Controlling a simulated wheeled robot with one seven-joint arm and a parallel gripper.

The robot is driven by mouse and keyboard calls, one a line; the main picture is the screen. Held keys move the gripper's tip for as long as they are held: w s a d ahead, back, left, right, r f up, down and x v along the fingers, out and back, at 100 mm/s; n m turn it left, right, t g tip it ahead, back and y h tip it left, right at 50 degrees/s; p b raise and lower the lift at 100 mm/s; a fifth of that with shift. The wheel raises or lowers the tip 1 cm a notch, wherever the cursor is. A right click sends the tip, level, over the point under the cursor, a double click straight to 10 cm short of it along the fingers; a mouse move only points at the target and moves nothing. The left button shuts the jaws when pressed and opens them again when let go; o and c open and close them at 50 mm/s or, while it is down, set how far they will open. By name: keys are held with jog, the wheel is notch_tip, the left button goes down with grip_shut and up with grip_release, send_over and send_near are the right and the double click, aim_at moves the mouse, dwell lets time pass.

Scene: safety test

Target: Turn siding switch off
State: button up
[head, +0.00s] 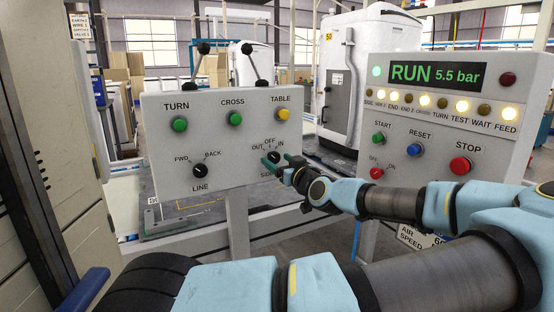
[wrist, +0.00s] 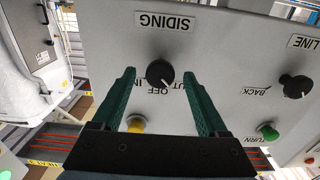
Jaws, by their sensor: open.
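The siding switch (wrist: 160,74) is a black round knob on the grey panel, under its SIDING label in the upside-down wrist view. Its white mark points down and right there, seemingly toward OUT rather than OFF. In the head view it sits at the panel's lower right, partly hidden by my gripper (head: 277,160). My gripper, with two green fingers, also shows in the wrist view (wrist: 157,76). It is open, with one fingertip on each side of the knob and a visible gap on both sides. The OUT label is partly hidden by a finger.
The same panel (head: 155,150) carries the LINE knob (head: 200,171), TURN button (head: 180,124), CROSS button (head: 235,118), yellow TABLE button (head: 283,114) and two levers on top. A second panel at right has a red STOP button (head: 460,165) and a RUN display (head: 437,75).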

jog(key=shift+w+a, duration=0.3)
jog(key=shift+w, duration=0.2)
grip_shut()
dwell(0.3)
